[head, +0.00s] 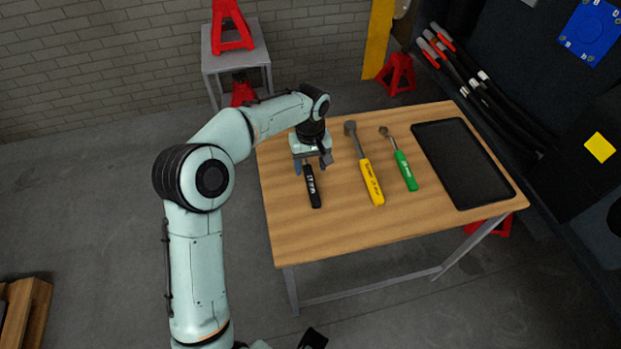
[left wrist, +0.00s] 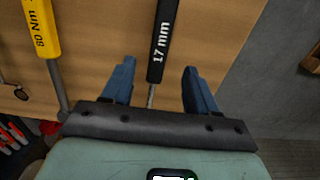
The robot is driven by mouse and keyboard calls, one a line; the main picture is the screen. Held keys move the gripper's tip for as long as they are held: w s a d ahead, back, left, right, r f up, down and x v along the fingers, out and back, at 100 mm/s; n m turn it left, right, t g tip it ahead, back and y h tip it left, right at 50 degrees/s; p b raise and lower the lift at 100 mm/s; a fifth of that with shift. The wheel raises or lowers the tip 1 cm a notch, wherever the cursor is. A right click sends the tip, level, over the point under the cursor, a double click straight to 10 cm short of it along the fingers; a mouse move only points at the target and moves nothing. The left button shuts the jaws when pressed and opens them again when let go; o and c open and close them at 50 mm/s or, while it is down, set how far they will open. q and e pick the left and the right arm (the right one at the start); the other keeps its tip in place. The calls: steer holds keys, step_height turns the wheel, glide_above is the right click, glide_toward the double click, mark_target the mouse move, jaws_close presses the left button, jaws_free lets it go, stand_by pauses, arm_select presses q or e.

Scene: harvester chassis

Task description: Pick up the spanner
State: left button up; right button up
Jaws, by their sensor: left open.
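The spanner (head: 312,187) has a black handle marked 17 mm and lies on the wooden table (head: 300,235), left of the other tools. My left gripper (head: 312,166) is open above its far end, with one blue finger on each side. In the left wrist view the black handle of the spanner (left wrist: 162,38) runs between the two open fingers of my left gripper (left wrist: 158,72), with a gap on both sides. A short piece of the metal shaft shows; the spanner's head is hidden beneath the gripper. My right gripper cannot be made out.
A yellow-handled torque tool (head: 370,180) and a green-handled tool (head: 404,170) lie to the right of the spanner. A black tray (head: 462,165) lies at the table's right end. The front-left tabletop is bare. Red jack stands (head: 397,73) stand behind the table.

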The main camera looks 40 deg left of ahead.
mark_target(311, 179)
arm_select(q)
step_height(311, 179, down, 7)
steer(key=shift+w+f+b, duration=0.1)
steer(key=shift+f+b, duration=0.05)
steer(key=shift+b, duration=0.15)
jaws_close()
